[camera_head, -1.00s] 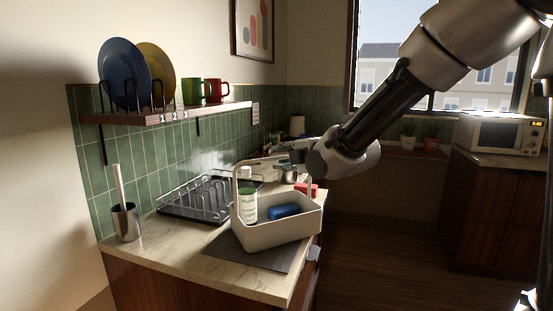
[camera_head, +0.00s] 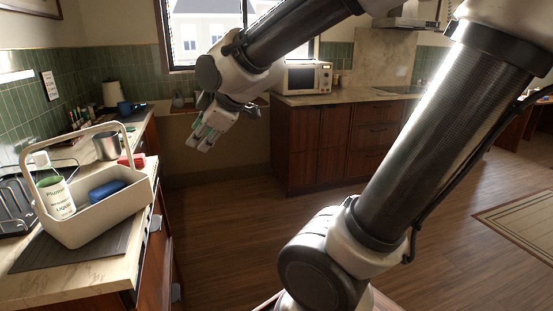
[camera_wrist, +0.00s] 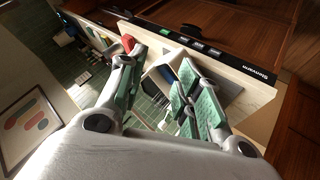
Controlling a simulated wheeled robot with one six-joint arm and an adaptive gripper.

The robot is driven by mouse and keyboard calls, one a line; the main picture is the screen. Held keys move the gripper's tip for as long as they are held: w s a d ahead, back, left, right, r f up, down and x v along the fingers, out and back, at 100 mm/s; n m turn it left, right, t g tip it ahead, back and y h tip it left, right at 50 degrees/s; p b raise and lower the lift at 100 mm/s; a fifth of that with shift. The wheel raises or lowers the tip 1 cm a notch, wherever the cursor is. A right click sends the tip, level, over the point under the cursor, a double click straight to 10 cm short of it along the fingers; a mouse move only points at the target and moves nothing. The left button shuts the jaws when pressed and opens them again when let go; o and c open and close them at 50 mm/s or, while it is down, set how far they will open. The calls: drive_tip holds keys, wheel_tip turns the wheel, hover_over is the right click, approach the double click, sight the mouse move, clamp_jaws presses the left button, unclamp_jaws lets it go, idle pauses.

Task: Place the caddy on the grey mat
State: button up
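The light grey caddy (camera_head: 95,215) with its tall arched handle stands on the dark grey mat (camera_head: 70,254) on the counter at left in the head view. It looks upright, and its front part is over the mat; where its far end rests is hidden. It holds a green-and-white bottle (camera_head: 57,192) and a blue sponge (camera_head: 106,190). My gripper (camera_head: 206,138) is apart from the caddy, to its right and beyond the counter edge. The wrist view shows its green-padded fingers (camera_wrist: 157,66) spread, with nothing held between them.
A dish rack (camera_head: 14,205) stands left of the caddy. A metal pot (camera_head: 107,146) and a red object (camera_head: 131,160) sit behind it. The counter's right edge is close to the caddy. Open floor (camera_head: 235,215) lies right of it. A microwave (camera_head: 303,77) stands on the far counter.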

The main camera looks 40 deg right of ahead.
drive_tip(key=s+d+f+m+g+h, duration=0.1)
drive_tip(key=s+d+m, duration=0.3)
drive_tip(key=s, duration=0.5)
drive_tip(key=s+d+f+m+g+h, duration=0.1)
drive_tip(key=s+d+f+m+g, duration=0.1)
drive_tip(key=s+d+m+g, duration=0.2)
drive_tip(key=s+d+m, duration=0.1)
drive_tip(key=s+m, duration=0.2)
drive_tip(key=s, duration=0.1)
drive_tip(key=shift+s+d, duration=0.2)
drive_tip(key=shift+s, duration=0.2)
drive_tip(key=shift+f, duration=0.1)
